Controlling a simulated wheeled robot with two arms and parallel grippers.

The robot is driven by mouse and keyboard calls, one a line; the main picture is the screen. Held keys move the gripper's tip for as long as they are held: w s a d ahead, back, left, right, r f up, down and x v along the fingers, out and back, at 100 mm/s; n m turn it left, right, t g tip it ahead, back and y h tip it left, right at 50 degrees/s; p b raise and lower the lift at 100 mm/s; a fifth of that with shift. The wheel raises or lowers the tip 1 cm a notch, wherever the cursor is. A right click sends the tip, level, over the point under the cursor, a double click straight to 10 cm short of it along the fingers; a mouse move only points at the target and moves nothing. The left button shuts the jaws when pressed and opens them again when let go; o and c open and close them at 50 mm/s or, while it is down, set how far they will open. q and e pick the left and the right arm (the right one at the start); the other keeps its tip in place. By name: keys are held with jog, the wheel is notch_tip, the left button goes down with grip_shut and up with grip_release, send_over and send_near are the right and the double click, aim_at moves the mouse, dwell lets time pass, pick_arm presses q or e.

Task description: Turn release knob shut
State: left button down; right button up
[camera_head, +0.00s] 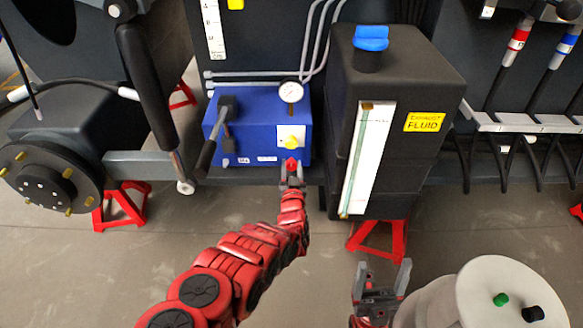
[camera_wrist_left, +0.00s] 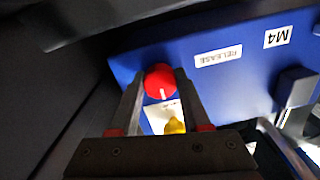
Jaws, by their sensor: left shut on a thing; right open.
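A blue box (camera_head: 258,110) carries a red round knob (camera_head: 291,165) low on its front. The left wrist view shows the red knob (camera_wrist_left: 160,82) with a short white line on its face, near a label reading RELEASE (camera_wrist_left: 218,56). My left gripper (camera_head: 291,176) is shut on the red knob, with one finger on each side in the left wrist view (camera_wrist_left: 158,88). A yellow knob (camera_head: 292,142) sits above it on a white plate. My right gripper (camera_head: 383,266) is open and empty, low and away from the box.
A round gauge (camera_head: 290,92) and a dark lever (camera_head: 212,140) stand on the blue box. A dark tank (camera_head: 400,90) labelled EXHAUST FLUID, with a blue cap (camera_head: 371,38), stands close to the right. Red stands (camera_head: 120,205) support the chassis. The floor in front is open.

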pick_arm(q)
jog(key=shift+f, duration=0.2)
jog(key=shift+c, duration=1.9)
grip_release()
jog(key=shift+r, duration=0.1)
jog(key=shift+s+r+p, duration=0.15)
jog(key=shift+s+p, duration=0.2)
jog(key=shift+s, duration=0.15)
jog(key=s+p, duration=1)
jog(key=s, duration=0.6)
jog(key=shift+s+d, duration=0.2)
jog(key=shift+s, duration=0.05)
jog(key=shift+w, duration=0.1)
